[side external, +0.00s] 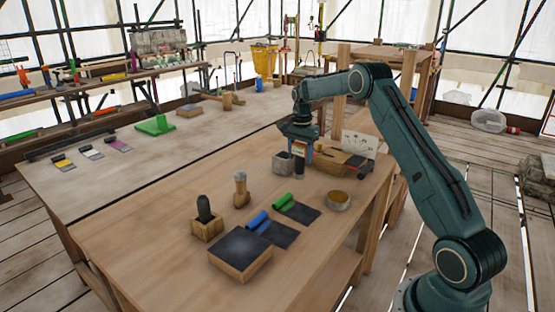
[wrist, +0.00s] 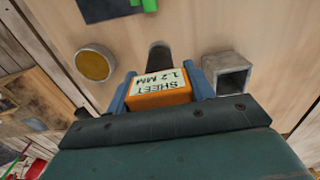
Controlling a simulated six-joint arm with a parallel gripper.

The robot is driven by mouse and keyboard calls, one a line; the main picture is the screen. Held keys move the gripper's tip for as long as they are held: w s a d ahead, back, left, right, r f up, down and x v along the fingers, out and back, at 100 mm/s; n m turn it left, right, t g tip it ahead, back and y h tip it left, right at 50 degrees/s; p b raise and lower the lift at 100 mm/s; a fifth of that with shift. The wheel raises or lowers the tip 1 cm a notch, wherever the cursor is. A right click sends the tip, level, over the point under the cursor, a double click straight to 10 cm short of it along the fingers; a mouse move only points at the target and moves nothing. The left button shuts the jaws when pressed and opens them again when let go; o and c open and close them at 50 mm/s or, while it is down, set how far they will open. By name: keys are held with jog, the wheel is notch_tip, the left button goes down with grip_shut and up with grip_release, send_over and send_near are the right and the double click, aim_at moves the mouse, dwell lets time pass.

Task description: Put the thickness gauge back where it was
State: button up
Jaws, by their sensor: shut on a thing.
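The thickness gauge appears to be the orange block labelled "SHEET 1.2 MM" (wrist: 158,94). It sits between the two blue fingers of my gripper (wrist: 160,80), which is shut on it. A dark, round-ended tongue (wrist: 158,56) shows just beyond the block; I cannot tell whether it belongs to the gauge. In the side view my gripper (side external: 300,160) is over the far right part of the near bench, just behind the square grey tube (side external: 283,164). The gauge is mostly hidden there, and its height above the bench is unclear.
The square tube (wrist: 228,76) and a round tin (wrist: 95,64) flank the gauge in the wrist view. The tin (side external: 338,201) stands near the bench's right edge. A wooden box with a white card (side external: 359,144) is close behind. Green and blue rolls, a dark-topped block (side external: 240,256) and handled tools stand nearer.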

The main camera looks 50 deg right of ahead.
aim_at(299, 167)
jog(key=shift+f, duration=2.6)
jog(key=shift+f, duration=0.15)
jog(key=o, duration=1.2)
jog(key=shift+c, duration=0.2)
notch_tip(299, 167, up, 12)
jog(key=shift+r, duration=0.15)
jog(key=shift+r, duration=0.1)
